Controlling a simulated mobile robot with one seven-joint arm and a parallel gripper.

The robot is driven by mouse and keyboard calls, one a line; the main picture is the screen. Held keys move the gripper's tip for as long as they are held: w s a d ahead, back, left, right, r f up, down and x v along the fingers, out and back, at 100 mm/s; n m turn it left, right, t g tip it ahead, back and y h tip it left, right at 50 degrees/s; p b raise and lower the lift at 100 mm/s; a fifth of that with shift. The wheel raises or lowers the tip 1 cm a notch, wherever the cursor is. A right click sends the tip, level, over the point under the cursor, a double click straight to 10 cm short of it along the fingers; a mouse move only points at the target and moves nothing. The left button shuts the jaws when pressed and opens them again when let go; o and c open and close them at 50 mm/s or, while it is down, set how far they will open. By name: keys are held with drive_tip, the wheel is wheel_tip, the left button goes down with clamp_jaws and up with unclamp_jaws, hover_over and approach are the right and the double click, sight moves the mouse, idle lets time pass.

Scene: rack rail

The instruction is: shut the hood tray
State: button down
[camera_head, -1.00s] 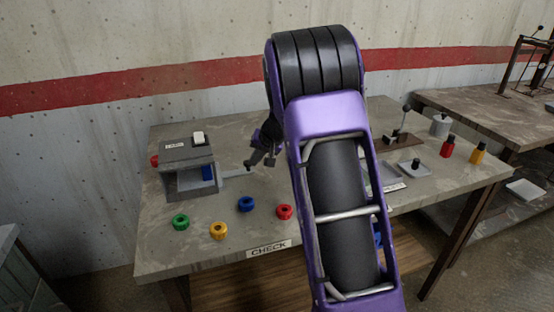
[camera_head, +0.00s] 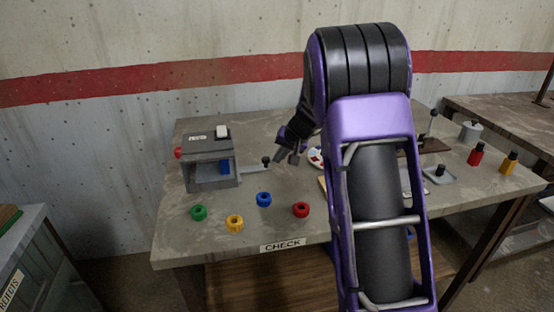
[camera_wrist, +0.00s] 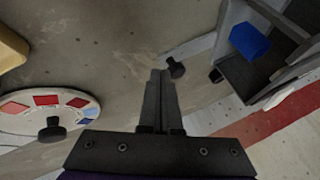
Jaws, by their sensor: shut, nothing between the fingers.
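The hood (camera_head: 208,150) is a grey box at the left of the CHECK table, with a white button on top and a red knob at its left. A blue block (camera_head: 225,167) shows inside its open side, also in the wrist view (camera_wrist: 249,41). The tray (camera_head: 251,168) sticks out of the hood's right side as a thin grey strip. It ends in a dark knob (camera_head: 266,160), seen in the wrist view (camera_wrist: 175,67) just right of the fingertips. My gripper (camera_wrist: 159,73) is shut and empty. In the head view, my gripper (camera_head: 284,158) is just right of the knob; contact cannot be told.
A round disc with coloured patches (camera_wrist: 46,111) lies near my gripper. My arm hides the table's middle right. Red (camera_head: 476,155) and yellow (camera_head: 508,163) bottles stand farther right.

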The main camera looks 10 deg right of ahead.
drive_tip(key=d+p+v, duration=0.1)
drive_tip(key=v, duration=0.9)
drive_tip(key=w+d+n+g+y, duration=0.1)
drive_tip(key=w+d+n+y, duration=0.15)
drive_tip(key=d, duration=0.25)
drive_tip(key=shift+n+h, duration=0.35)
drive_tip(key=shift+n, duration=0.2)
drive_tip(key=x, duration=1.1)
drive_tip(key=shift+a+r, duration=0.15)
drive_tip(key=shift+a, duration=0.1)
drive_tip(key=shift+w+a, duration=0.15)
drive_tip(key=shift+a, duration=1.6)
